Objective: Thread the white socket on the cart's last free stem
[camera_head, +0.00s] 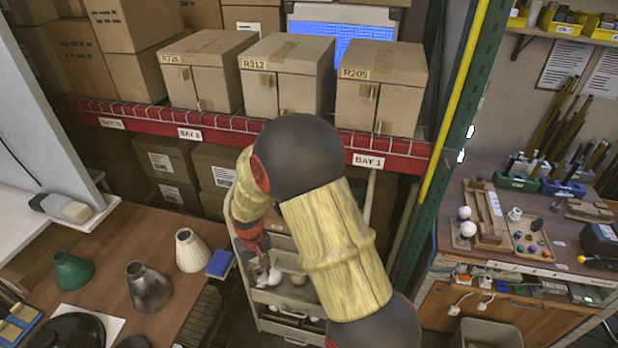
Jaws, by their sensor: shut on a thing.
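The grey cart (283,325) stands in the middle, under and behind my arm, which hides much of it. My gripper (262,274) is over the left part of the cart's top, pointing down and shut on a small white piece (275,277), which looks like the white socket. The fingers are small and dim here. I cannot tell whether the piece touches a stem. A pale rounded part shows on the cart just right of the gripper. The cart's stems cannot be made out.
A brown table at left holds a green shade (72,271), a metal shade (148,288), a white shade (191,251) and a blue block (220,263). A red-beamed rack with boxes (287,72) stands behind. A workbench (490,320) with small parts is at right.

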